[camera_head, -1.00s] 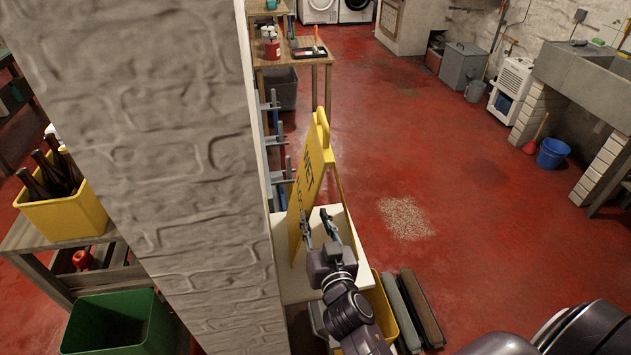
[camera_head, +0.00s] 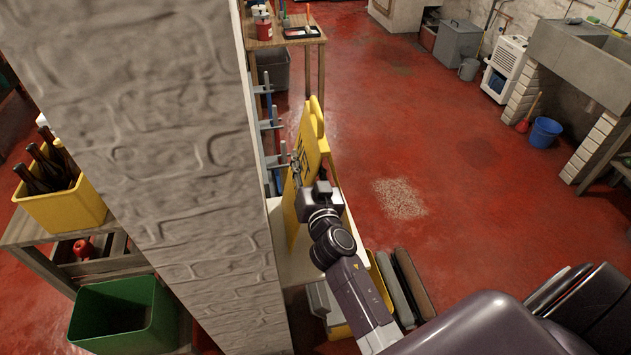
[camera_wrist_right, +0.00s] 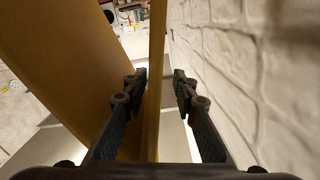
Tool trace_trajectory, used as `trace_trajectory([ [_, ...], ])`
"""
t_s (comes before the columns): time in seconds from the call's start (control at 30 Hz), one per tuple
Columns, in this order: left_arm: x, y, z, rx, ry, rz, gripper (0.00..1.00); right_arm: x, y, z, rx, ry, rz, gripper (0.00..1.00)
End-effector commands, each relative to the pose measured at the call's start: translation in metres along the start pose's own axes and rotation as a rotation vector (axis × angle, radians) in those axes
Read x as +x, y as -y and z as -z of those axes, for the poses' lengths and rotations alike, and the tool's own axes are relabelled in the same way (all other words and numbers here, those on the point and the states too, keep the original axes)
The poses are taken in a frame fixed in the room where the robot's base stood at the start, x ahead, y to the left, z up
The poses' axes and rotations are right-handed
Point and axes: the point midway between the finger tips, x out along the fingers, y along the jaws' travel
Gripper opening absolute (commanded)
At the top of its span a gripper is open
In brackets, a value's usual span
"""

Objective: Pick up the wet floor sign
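The yellow wet floor sign (camera_head: 312,135) stands upright and spread like an A on a white-topped surface (camera_head: 291,268), just right of the brick pillar. It also fills much of the right wrist view (camera_wrist_right: 75,60). My right gripper (camera_head: 297,164) is at the sign's lettered side, its wrist covering the lower lettering. In the right wrist view, the gripper (camera_wrist_right: 160,78) is open, with one thin yellow panel running between its two fingers. Whether either finger touches the panel I cannot tell. My left gripper is not in view.
The brick pillar (camera_head: 180,150) stands close on the left, and its white wall is close beside the gripper in the wrist view. Blue-handled clamps (camera_head: 268,125) hang behind the sign. A yellow bin (camera_head: 380,285) is below.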

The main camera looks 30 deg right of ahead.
Motion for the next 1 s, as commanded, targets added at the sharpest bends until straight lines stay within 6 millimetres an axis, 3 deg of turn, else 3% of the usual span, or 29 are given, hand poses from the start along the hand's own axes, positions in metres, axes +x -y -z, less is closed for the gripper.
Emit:
trace_trajectory([
  [0.23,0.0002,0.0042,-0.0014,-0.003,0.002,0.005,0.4,0.0012,-0.0004,-0.0005,0.0,0.0,0.0,0.25],
  [0.47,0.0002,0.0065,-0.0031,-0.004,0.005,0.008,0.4,0.001,-0.0002,-0.0004,0.0,0.0,0.0,0.0],
  [1.0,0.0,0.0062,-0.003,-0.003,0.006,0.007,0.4,0.0016,0.0012,0.0032,0.0,-0.006,0.003,0.0],
])
